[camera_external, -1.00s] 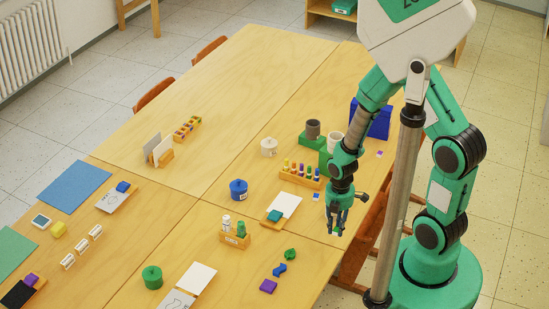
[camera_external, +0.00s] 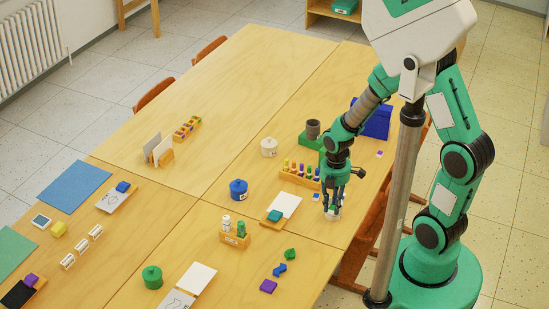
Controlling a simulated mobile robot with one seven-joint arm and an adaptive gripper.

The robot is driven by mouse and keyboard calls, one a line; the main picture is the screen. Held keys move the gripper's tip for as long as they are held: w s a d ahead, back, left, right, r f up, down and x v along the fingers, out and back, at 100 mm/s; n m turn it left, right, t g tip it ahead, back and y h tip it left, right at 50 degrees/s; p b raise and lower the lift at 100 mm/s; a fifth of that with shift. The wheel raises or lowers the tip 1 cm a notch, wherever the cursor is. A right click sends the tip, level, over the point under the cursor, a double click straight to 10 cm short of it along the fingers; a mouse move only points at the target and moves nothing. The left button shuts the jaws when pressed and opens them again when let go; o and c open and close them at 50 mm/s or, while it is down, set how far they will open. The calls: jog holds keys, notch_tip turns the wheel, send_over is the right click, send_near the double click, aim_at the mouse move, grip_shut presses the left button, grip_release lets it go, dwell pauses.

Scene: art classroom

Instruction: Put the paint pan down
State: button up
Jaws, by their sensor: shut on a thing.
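My gripper (camera_external: 333,212) is low over the right edge of the table, right of a white sheet with a teal item. It points down and is shut on a small pale thing (camera_external: 334,215), probably the paint pan. The fingers hide most of it, and I cannot tell whether it touches the table. A small white-and-blue piece (camera_external: 316,196) lies just left of my gripper. A similar white-and-purple piece (camera_external: 380,154) lies farther back at the right.
A wooden rack of several coloured bottles (camera_external: 300,178) stands behind my gripper on the left. The white sheet (camera_external: 286,203) lies to the left. The table (camera_external: 325,236) in front is bare.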

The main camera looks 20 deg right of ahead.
jog(key=w+a+r+p, duration=0.1)
jog(key=w+a, duration=0.7)
jog(key=a, duration=0.6)
jog(key=w+a+r+p, duration=0.1)
jog(key=w+a, duration=0.8)
jog(key=a, duration=0.5)
jog(key=w+a+f+p, duration=0.1)
jog(key=a, duration=0.8)
jog(key=w+a+f+p, duration=0.1)
jog(key=a+f, duration=0.1)
jog(key=a, duration=0.8)
jog(key=f, duration=1)
jog(key=shift+s+d, duration=0.2)
jog(key=shift+d, duration=0.1)
jog(key=shift+f, duration=0.2)
jog(key=shift+a, duration=0.1)
jog(key=shift+w+a, duration=0.4)
jog(key=shift+w, duration=0.05)
jog(key=w+a, duration=0.2)
jog(key=a, duration=0.1)
jog(key=w+a+f+b, duration=0.1)
jog(key=w+a, duration=0.5)
jog(key=shift+w+f+b, duration=0.2)
jog(key=shift+w+b, duration=0.05)
jog(key=shift+b, duration=0.05)
jog(key=shift+w+a, duration=0.65)
